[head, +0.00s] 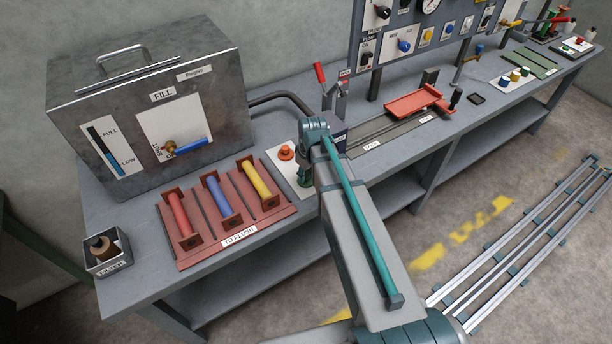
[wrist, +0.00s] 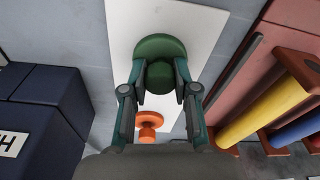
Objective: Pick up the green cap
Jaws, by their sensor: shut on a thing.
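The green cap (wrist: 160,47) is round and dark green, with a rounder, narrower part toward me. In the wrist view it sits between the two fingers of my gripper (wrist: 160,78), which are closed on its sides. In the head view my gripper (head: 305,178) points down over the right part of a white plate (head: 283,168); the arm and fingers mostly hide the cap there. I cannot tell whether the cap touches the plate.
An orange knobbed piece (head: 286,152) stands on the white plate close to my gripper. A red rack (head: 222,220) with red, blue and yellow rollers lies to the left. A dark blue block (wrist: 45,110) is close beside the fingers in the wrist view.

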